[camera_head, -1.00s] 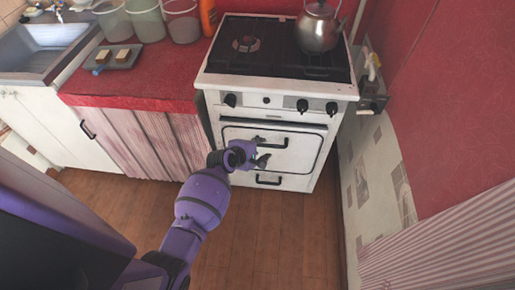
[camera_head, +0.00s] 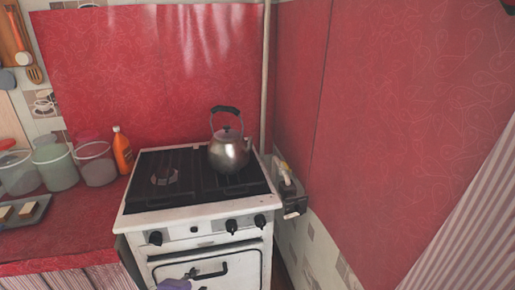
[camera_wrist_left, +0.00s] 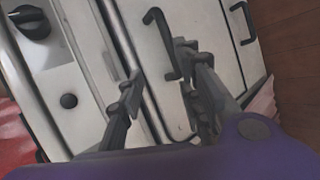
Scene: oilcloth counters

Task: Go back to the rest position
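My left gripper (camera_wrist_left: 160,75) shows in the left wrist view with its two dark fingers spread apart and nothing between them. It is in front of the white stove (camera_wrist_left: 180,40), close to a black door handle (camera_wrist_left: 162,40); I cannot tell whether it touches. In the head view only a little of the purple left wrist (camera_head: 174,284) shows at the bottom edge, in front of the stove front (camera_head: 205,250). My right gripper is in neither view.
A metal kettle (camera_head: 229,153) stands on the stove top. To the left, a red counter (camera_head: 85,222) holds translucent containers (camera_head: 97,165), an orange bottle (camera_head: 122,153) and a tray (camera_head: 38,212). A red wall (camera_head: 390,140) closes off the right side.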

